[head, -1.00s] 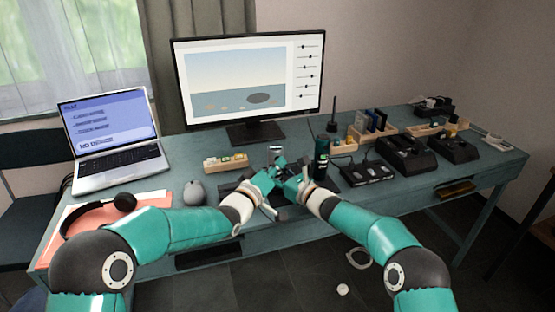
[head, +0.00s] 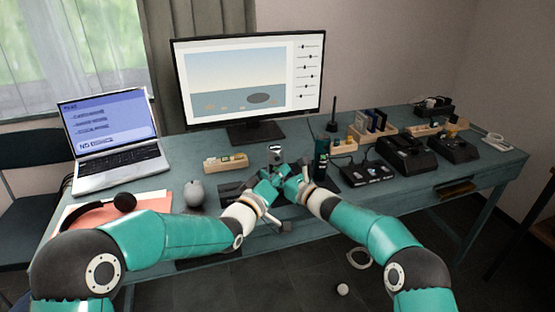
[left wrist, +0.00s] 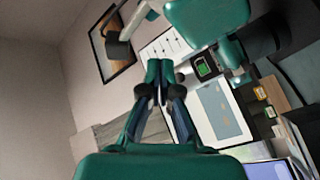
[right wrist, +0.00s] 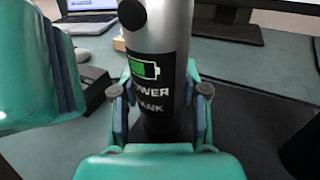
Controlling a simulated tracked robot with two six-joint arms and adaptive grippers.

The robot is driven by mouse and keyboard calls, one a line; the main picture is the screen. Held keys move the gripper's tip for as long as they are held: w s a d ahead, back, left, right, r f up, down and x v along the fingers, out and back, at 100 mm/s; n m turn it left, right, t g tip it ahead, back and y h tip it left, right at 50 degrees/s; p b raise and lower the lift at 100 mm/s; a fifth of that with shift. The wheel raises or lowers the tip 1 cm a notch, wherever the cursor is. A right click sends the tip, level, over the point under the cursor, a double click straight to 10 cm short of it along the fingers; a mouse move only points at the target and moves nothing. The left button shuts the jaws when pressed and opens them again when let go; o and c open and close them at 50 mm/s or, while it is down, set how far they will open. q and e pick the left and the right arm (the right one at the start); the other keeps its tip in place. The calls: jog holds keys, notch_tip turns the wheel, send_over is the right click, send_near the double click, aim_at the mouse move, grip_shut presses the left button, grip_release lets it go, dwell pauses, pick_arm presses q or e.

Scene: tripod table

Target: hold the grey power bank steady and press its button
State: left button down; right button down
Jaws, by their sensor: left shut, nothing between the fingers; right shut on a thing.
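The grey power bank (head: 275,153) is a cylinder with a black label showing a green battery sign. It stands roughly upright above the table's front part. In the right wrist view the power bank (right wrist: 160,32) sits between the fingers of my right gripper (right wrist: 160,105), which is shut on it. My left gripper (left wrist: 162,72) is shut and empty, close beside the power bank, whose label (left wrist: 206,67) shows in the left wrist view. In the head view the grippers nearly overlap, so I cannot tell whether the left fingertips touch it.
A laptop (head: 112,130), a mouse (head: 194,193) and headphones (head: 124,202) are at the left. A monitor (head: 250,80) stands behind. A dark bottle (head: 321,160), chargers (head: 405,155) and wooden organisers (head: 226,163) crowd the blue-green table (head: 190,150).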

pick_arm(q)
jog(key=s, duration=0.2)
jog(key=shift+s+d, duration=0.35)
dwell(0.4)
pick_arm(e)
jog(key=c, duration=0.5)
grip_release()
jog(key=shift+s+d, duration=0.1)
